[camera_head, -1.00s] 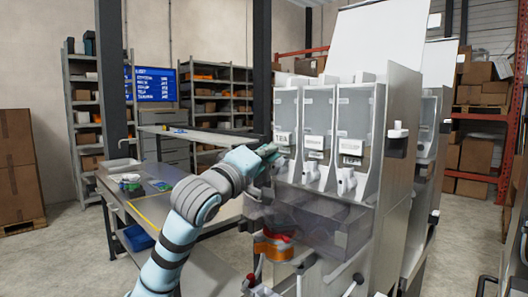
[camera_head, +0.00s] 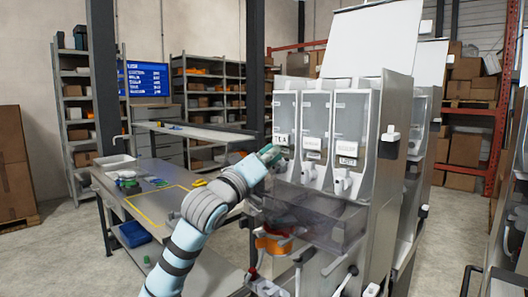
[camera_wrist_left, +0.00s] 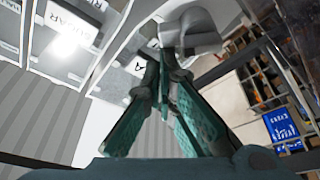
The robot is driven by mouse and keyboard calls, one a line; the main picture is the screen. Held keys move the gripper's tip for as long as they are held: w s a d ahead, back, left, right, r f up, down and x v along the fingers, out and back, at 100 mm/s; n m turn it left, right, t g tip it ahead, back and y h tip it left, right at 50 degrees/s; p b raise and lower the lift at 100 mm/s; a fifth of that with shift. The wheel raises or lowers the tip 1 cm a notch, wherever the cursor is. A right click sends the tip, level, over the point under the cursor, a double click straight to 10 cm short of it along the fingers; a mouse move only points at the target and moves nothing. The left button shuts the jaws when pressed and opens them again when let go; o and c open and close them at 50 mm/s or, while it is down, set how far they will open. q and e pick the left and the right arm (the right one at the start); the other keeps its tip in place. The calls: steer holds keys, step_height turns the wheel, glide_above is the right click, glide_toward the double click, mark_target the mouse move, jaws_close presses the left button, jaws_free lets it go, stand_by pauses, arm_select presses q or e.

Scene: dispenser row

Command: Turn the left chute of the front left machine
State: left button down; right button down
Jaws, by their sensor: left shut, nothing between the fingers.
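The front left machine (camera_head: 380,215) has three clear-fronted bins in a row with white chutes below. The left bin carries a TEA label (camera_head: 281,140). My left gripper (camera_head: 270,154) is just below that label, at the left chute, and hides most of that chute. The middle chute (camera_head: 309,172) and right chute (camera_head: 342,182) stand free to its right. In the left wrist view, my teal fingers (camera_wrist_left: 163,75) are shut with nothing between them. Their tips are close to a white chute (camera_wrist_left: 192,32); whether they touch it I cannot tell. My right gripper is not in view.
A smoky clear box (camera_head: 315,212) juts out below the chutes, with an orange item (camera_head: 272,243) under it. A steel table (camera_head: 150,185) with a yellow outline and a white tray (camera_head: 115,161) stands at the left. Another machine (camera_head: 425,140) stands behind.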

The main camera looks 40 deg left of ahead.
mark_target(283, 170)
arm_select(q)
steer(key=shift+s+d+f+m+t+h+p, duration=0.15)
steer(key=shift+d+m+h+p, duration=0.4)
steer(key=shift+m, duration=0.85)
steer(key=shift+w+d+f+m+t+h+p, duration=0.1)
steer(key=shift+m+t+h+p, duration=0.15)
steer(key=shift+m+h, duration=0.8)
steer(key=shift+s+d+f+m+t+h+p, duration=0.1)
steer(key=shift+d+m+h+p, duration=0.3)
steer(key=shift+m, duration=1.35)
steer(key=shift+d+f+m+h+p, duration=0.2)
steer(key=shift+m+h+p, duration=0.3)
steer(key=shift+m, duration=0.6)
steer(key=shift+d+f+m+h+p, duration=0.25)
steer(key=shift+m+p, duration=0.35)
steer(key=shift+m, duration=0.5)
steer(key=shift+f, duration=0.15)
steer(key=shift+f+p, duration=0.1)
steer(key=shift+p, duration=0.2)
steer(key=shift+d+f, duration=0.25)
steer(key=shift+f, duration=0.35)
